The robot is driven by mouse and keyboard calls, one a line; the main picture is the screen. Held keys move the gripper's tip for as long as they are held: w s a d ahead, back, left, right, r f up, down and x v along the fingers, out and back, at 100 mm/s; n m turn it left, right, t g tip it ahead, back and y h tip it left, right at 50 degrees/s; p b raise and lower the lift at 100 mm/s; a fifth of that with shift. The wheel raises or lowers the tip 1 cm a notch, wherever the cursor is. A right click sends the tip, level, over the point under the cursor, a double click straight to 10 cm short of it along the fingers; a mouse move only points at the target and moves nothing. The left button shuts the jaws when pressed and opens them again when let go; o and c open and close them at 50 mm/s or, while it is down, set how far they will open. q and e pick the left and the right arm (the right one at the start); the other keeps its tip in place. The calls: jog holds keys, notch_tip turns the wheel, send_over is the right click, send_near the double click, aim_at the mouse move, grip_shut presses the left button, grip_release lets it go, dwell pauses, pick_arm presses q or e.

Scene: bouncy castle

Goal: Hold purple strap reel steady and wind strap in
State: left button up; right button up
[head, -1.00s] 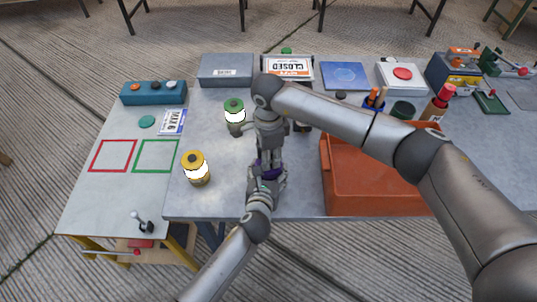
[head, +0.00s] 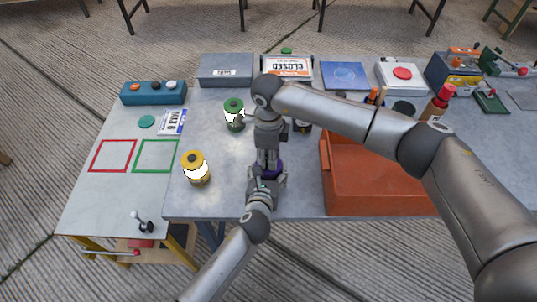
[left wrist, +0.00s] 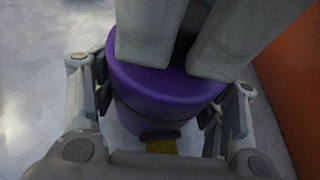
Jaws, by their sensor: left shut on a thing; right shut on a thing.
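The purple strap reel (head: 273,169) stands on the grey table, mostly hidden behind my grippers in the head view. In the left wrist view the purple reel (left wrist: 165,100) is a round drum with a yellow piece, likely strap, low on its near side. My left gripper (head: 266,184) is shut on the reel's sides, one finger at each side in the left wrist view (left wrist: 160,110). My right gripper (head: 267,165) points down from above. Its two fingers (left wrist: 185,50) are at the reel's top, shut on a part there that they mostly hide.
An orange bin (head: 370,180) stands close to the right of the reel.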

jog(key=m, duration=1.2)
jog(key=shift+w+m, duration=0.1)
jog(key=shift+m, duration=0.2)
dwell(0.4)
jog(key=o, duration=1.1)
jog(key=shift+c, duration=0.2)
notch_tip(320, 180, up, 12)
pick_arm(q)
jog(key=o, duration=1.4)
jog(key=shift+o, duration=0.2)
